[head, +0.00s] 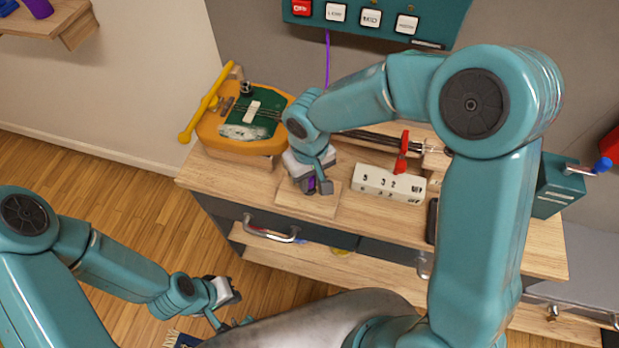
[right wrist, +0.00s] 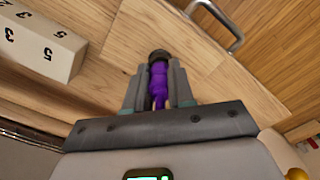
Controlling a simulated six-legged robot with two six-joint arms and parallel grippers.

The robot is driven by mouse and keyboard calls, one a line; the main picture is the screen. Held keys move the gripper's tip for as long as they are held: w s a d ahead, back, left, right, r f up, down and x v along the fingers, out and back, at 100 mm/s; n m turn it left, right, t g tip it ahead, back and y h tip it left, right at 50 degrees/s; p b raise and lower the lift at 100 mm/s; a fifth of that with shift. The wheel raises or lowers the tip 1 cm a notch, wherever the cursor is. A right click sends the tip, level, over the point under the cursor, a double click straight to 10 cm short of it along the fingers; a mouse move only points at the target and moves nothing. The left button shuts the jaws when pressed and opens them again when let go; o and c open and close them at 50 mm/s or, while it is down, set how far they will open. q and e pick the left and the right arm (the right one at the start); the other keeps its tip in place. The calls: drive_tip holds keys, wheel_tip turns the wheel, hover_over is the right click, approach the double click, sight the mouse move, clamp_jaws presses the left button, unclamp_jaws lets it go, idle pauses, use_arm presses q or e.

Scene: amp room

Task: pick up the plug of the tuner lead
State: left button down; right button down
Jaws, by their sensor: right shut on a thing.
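The purple plug of the tuner lead (right wrist: 158,82) sits between the fingers of my right gripper (right wrist: 159,90) in the right wrist view. Its dark end points away from the gripper, over a pale wooden board. In the head view my right gripper (head: 317,186) is low over that board (head: 305,203) on the bench, shut on the plug; only a bit of purple shows there. A purple lead (head: 327,60) hangs from the teal panel (head: 385,28); its lower run is hidden behind my right arm. My left gripper (head: 232,296) is off to the lower left, away from the bench; its jaws are unclear.
A white numbered block (head: 389,185) stands on the bench right of my right gripper, with a red-handled tool (head: 402,155) behind it. A yellow guitar-like body (head: 215,137) lies at the left. Drawer handles (head: 270,232) stick out in front. Open floor lies left.

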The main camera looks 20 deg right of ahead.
wheel_tip(320, 180, up, 23)
drive_tip(key=p, duration=0.3)
drive_tip(key=shift+p, duration=0.4)
drive_tip(key=shift+w, duration=0.1)
